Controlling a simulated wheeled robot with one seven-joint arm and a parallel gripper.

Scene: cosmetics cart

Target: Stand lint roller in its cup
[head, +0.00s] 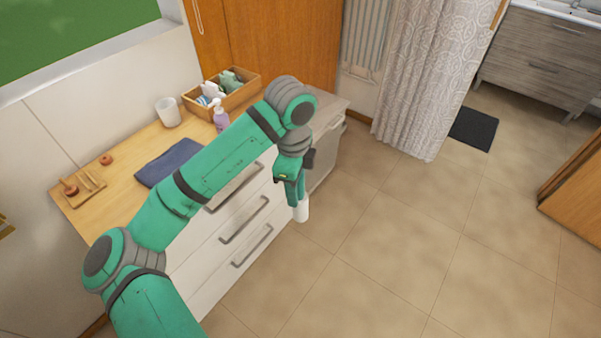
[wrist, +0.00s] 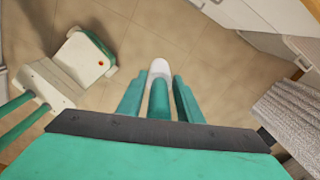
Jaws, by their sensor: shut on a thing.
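The lint roller has a white roller end (head: 301,210) that points down below my gripper (head: 292,190). In the wrist view its white end (wrist: 160,70) shows beyond my fingertips, with a teal handle (wrist: 159,102) between the two fingers. My gripper (wrist: 160,90) is shut on the lint roller and holds it in the air in front of the cabinet, above the floor. A white cup (head: 168,112) stands upright on the wooden counter near the wall, apart from my gripper. The inside of the cup is mostly not visible.
On the counter are a wooden box (head: 244,94) with bottles, a purple pump bottle (head: 221,120), a folded blue cloth (head: 168,162) and a small wooden tray (head: 88,199). My arm crosses in front of the counter. The tiled floor (head: 400,240) at right is clear.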

